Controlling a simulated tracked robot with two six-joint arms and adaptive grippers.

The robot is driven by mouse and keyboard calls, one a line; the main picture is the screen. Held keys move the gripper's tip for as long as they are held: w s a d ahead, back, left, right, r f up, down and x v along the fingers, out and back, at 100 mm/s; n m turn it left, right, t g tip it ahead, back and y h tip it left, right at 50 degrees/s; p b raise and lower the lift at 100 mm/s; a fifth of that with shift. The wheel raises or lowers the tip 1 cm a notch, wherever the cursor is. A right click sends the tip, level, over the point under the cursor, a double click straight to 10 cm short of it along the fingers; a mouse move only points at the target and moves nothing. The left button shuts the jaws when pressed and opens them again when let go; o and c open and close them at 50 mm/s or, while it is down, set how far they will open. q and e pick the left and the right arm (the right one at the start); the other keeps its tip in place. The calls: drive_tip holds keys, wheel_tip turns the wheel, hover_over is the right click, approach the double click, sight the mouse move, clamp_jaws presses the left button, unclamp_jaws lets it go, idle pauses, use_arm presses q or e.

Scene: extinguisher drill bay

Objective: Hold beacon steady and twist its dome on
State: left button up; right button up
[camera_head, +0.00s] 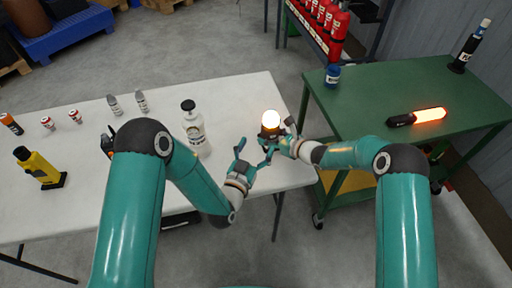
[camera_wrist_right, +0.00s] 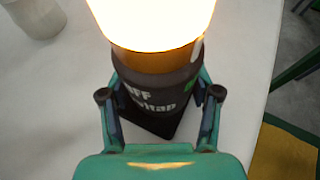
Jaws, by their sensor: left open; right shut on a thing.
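The beacon (camera_head: 270,130) stands near the right end of the white table, with a dark base and a bright glowing dome (camera_head: 271,118) on top. In the right wrist view the dark base (camera_wrist_right: 158,95) carries pale lettering, and the glowing dome (camera_wrist_right: 150,22) sits above an orange band. My right gripper (camera_head: 277,140) is shut on the base from the right, its fingers on either side of it. My left gripper (camera_head: 252,158) is open and empty, to the left of the beacon and apart from it. I cannot tell whether the dome is fully seated.
The white table (camera_head: 245,95) also holds a white bottle with a black cap (camera_head: 193,125), a yellow device (camera_head: 38,167) and several small cans at left. A green cart (camera_head: 385,85) at right bears a glowing baton (camera_head: 428,115) and a blue-labelled can (camera_head: 332,77).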

drive_tip(key=o, duration=1.6)
drive_tip(key=shift+d, duration=0.1)
